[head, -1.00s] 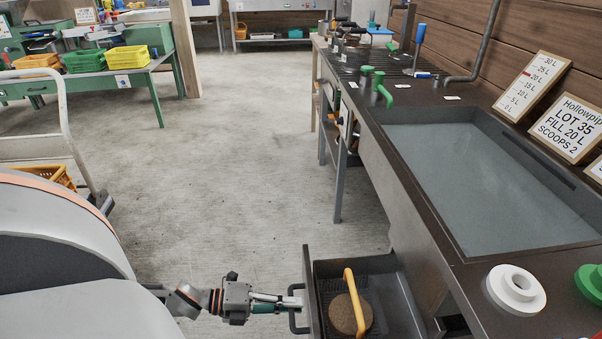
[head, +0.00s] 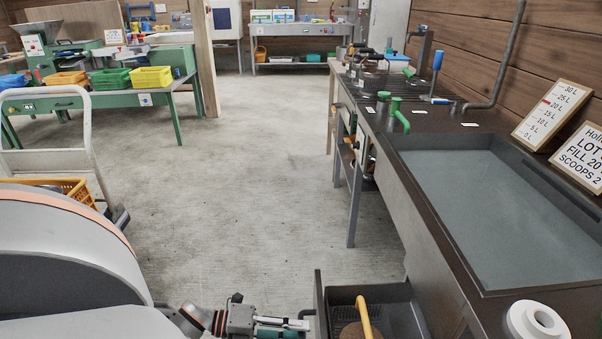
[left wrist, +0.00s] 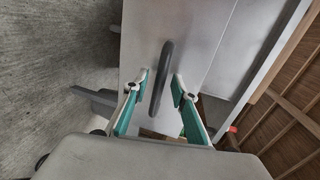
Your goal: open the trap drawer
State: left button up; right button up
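The trap drawer (head: 398,292) is pulled out from under the sink bench, with its front panel standing away from the bench. Inside are a yellow curved handle (head: 363,316) and part of a brown round thing (head: 350,331). My left gripper (head: 305,328) is at the drawer's front, low in the head view. In the left wrist view, the drawer's dark bar handle (left wrist: 163,76) stands between the two fingers of my left gripper (left wrist: 160,84). The fingers are open, with a gap on each side of the bar. My right gripper is not in view.
The bench's basin (head: 490,210) is above and right of the drawer, with a white ring (head: 537,320) at its near edge. A pale cart frame (head: 50,130) with an orange basket (head: 65,188) stands left. The concrete floor (head: 250,190) between is clear.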

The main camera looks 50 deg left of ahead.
pick_arm(q)
jog(key=v, duration=1)
jog(key=shift+s+a, duration=0.2)
jog(key=shift+s, duration=0.1)
